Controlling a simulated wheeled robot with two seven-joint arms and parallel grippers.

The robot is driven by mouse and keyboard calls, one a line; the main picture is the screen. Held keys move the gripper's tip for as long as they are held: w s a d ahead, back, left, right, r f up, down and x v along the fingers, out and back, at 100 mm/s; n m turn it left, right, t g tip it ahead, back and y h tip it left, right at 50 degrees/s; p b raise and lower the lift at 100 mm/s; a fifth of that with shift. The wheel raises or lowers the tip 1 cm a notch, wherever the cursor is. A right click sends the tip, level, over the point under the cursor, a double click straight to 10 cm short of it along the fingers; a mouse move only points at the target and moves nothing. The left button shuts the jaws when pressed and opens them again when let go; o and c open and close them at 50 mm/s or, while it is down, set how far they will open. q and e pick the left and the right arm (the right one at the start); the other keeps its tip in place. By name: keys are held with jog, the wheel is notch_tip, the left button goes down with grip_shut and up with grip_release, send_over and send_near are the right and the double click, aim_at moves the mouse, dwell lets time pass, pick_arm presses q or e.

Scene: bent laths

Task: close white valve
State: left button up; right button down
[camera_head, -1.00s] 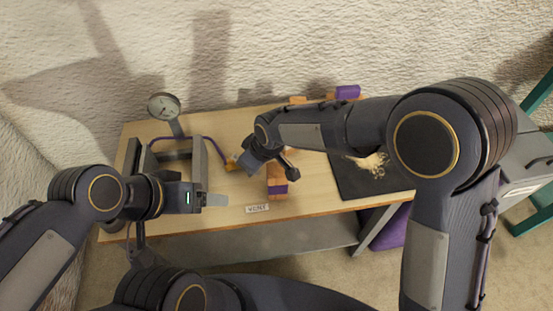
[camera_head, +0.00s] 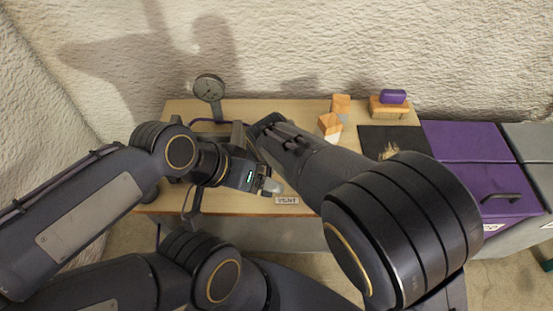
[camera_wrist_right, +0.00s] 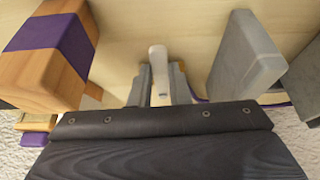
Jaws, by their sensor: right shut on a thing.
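The white valve's handle (camera_wrist_right: 158,62) shows in the right wrist view as a pale, rounded lever. My right gripper (camera_wrist_right: 160,88) is shut on it, with a grey finger on each side. The valve body is mostly hidden, with a bit of yellow behind the fingers. In the head view my right arm covers the valve and the right gripper. My left gripper (camera_head: 271,183) is over the front part of the table, beside the small label, and seems to hold nothing. Its finger gap is unclear.
A wooden block with a purple band (camera_wrist_right: 48,55) stands left of my right gripper, and a grey upright (camera_wrist_right: 245,55) stands right. A dial gauge (camera_head: 209,88) is at the table's back. Wooden blocks (camera_head: 330,124) and a dark mat (camera_head: 404,137) lie right; purple drawers (camera_head: 490,185) adjoin the table.

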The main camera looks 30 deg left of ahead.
jog(key=shift+a, duration=0.1)
dwell(0.4)
jog(key=c, duration=1.4)
grip_release()
jog(key=shift+o, duration=0.2)
